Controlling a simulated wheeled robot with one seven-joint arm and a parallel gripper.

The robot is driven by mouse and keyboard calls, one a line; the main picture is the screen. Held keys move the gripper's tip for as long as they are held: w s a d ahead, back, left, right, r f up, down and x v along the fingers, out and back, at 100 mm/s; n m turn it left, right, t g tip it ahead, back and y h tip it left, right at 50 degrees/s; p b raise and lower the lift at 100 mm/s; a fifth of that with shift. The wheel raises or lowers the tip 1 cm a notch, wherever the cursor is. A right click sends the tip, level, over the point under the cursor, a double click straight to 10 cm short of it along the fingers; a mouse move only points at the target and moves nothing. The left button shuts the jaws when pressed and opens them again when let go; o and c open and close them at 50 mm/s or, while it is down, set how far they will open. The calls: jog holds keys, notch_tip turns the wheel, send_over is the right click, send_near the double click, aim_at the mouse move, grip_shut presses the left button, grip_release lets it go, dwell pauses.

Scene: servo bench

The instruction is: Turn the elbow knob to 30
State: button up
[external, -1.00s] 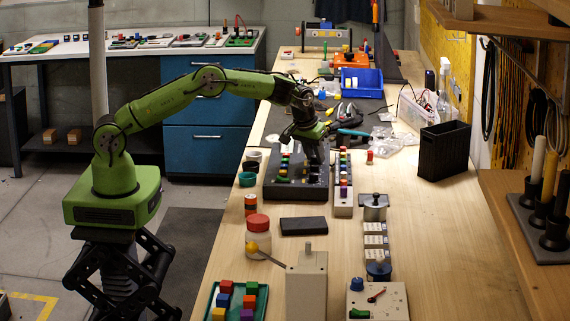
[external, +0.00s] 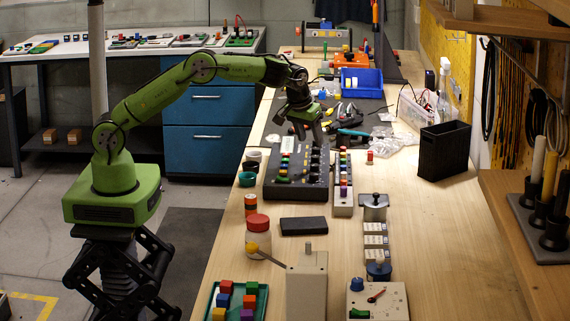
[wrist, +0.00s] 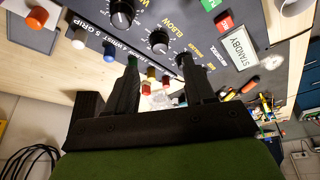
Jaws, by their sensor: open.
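The dark control panel (external: 270,186) lies on the bench below my gripper. In the wrist view the panel (wrist: 210,15) carries a row of black knobs. The elbow knob (wrist: 160,40), beside the yellow ELBOW lettering, shows just beyond my fingertips and between them in the picture. Its pointer setting is too small to read. My gripper (wrist: 158,62) is open, with nothing between its fingers. In the external view my gripper (external: 308,138) hangs at the panel's far end, and I cannot make out its fingertips there.
Another black knob (wrist: 121,14) is at upper left, and one shows by the right fingertip (wrist: 184,60). The STANDBY display (wrist: 238,47) is to the right. A strip with coloured knobs (external: 343,200) stands close beside the panel. Pliers and loose tools lie behind it.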

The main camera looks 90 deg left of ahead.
jog(key=p+v, duration=0.1)
jog(key=v, duration=0.8)
jog(key=shift+p, duration=0.35)
jog(key=s+d+r+m+t+h, duration=0.1)
jog(key=s+d+r+m, duration=0.2)
jog(key=s+r, duration=0.45)
jog(key=s+d+r+m+t+h, duration=0.1)
jog(key=s+d+r+m, duration=0.25)
jog(key=s, duration=0.75)
jog(key=s+d+f+m+h, duration=0.1)
jog(key=s+d+f+m, duration=0.1)
jog(key=s, duration=0.7)
jog(key=s+d+f+m+t, duration=0.1)
jog(key=s+d+f, duration=0.3)
jog(key=s, duration=0.5)
jog(key=shift+m+h, duration=0.4)
jog(key=shift+m, duration=0.45)
